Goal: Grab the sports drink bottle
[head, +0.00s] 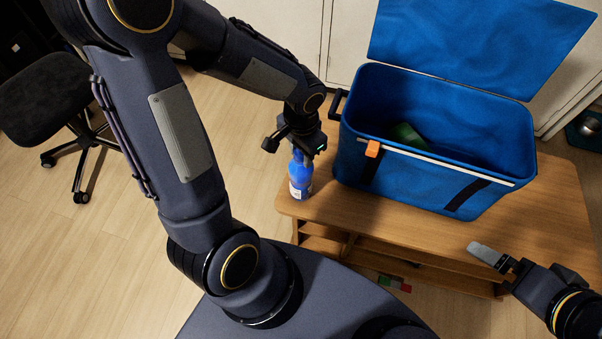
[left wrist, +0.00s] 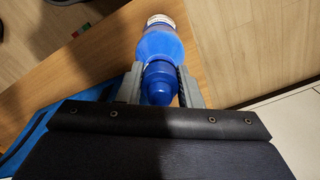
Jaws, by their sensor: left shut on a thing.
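The sports drink bottle (head: 300,178) is blue with a white label low on its side. It is upright at the left end of the wooden table, left of the blue cooler. In the left wrist view the bottle (left wrist: 167,50) lies between the two grey fingers, which close on its neck and cap. My left gripper (head: 298,145) is above the bottle in the head view and shut on its top, which it hides. My right gripper (head: 487,255) is at the lower right, apart from the bottle; its finger gap is not clear.
An open blue cooler (head: 430,180) with a green thing (head: 407,136) inside stands on the wooden table (head: 400,225), close right of the bottle. Its lid (head: 480,45) is raised. A black office chair (head: 45,98) is at the left.

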